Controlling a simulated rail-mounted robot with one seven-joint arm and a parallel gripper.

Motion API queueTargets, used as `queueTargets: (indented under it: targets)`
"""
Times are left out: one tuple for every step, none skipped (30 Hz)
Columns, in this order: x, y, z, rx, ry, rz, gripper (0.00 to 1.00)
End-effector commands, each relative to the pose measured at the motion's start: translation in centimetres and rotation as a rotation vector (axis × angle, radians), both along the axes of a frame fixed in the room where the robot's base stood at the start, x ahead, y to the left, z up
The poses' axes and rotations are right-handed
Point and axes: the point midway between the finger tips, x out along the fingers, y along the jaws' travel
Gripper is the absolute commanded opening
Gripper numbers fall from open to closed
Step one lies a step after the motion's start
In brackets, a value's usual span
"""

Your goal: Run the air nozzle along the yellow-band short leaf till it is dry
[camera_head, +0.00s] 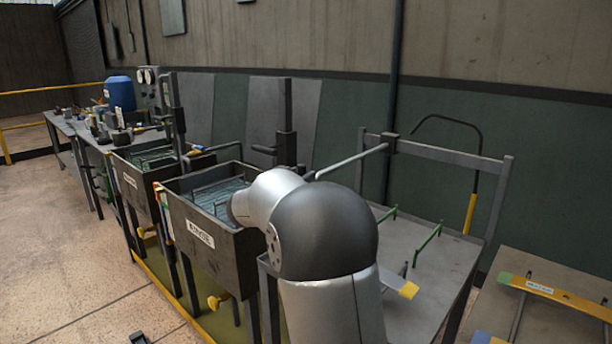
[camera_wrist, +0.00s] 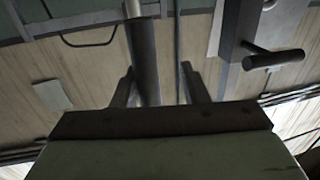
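A short grey piece with a yellow end (camera_head: 408,290), which looks like the yellow-band leaf, sits on the grey bench beside my arm. My arm hides part of it, and wetness cannot be made out. A black curved hose with a yellow handle (camera_head: 470,213), possibly the air nozzle, hangs behind the bench. The hose loop (camera_wrist: 90,43) also shows in the wrist view. My gripper (camera_wrist: 160,72) has its fingers apart in the wrist view. A grey cylinder (camera_wrist: 145,65) shows between them, without filling the gap. My arm hides the gripper in the head view.
A labelled rinse tank (camera_head: 200,236) stands left of my arm, with a dark post (camera_head: 286,118) behind it. A grey rod (camera_head: 350,161) reaches to the bench's back frame. Green pegs (camera_head: 427,243) stand on the bench. A yellow labelled bar (camera_head: 560,296) lies at right.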

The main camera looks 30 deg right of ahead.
Motion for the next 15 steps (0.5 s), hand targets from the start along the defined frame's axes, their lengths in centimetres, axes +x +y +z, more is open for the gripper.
queueTargets:
  targets:
    - [0.0, 0.1, 0.0, 0.000, 0.000, 0.002, 0.39]
    - [0.0, 0.1, 0.0, 0.000, 0.000, 0.001, 0.39]
    - [0.0, 0.0, 0.0, 0.000, 0.000, 0.001, 0.39]
    - [0.0, 0.0, 0.0, 0.000, 0.000, 0.001, 0.39]
    - [0.1, 0.1, 0.0, 0.000, 0.000, 0.002, 0.39]
    - [0.0, 0.1, 0.0, 0.000, 0.000, 0.002, 0.39]
    - [0.0, 0.2, 0.0, 0.000, 0.000, 0.002, 0.39]
    - [0.0, 0.3, 0.0, 0.000, 0.000, 0.002, 0.39]
    - [-0.1, 0.5, 0.0, 0.000, 0.000, 0.003, 0.39]
    - [-0.2, 0.7, 0.0, 0.000, 0.000, 0.003, 0.39]
    - [-0.3, 0.8, 0.1, 0.000, 0.000, 0.003, 0.39]
    - [-0.4, 1.1, 0.0, 0.001, 0.000, 0.003, 0.39]
    - [-0.5, 1.3, 0.0, 0.001, 0.000, 0.003, 0.39]
    - [-0.6, 1.5, 0.0, 0.000, 0.000, 0.003, 0.39]
    - [-0.8, 1.7, 0.0, 0.000, 0.000, 0.002, 0.39]
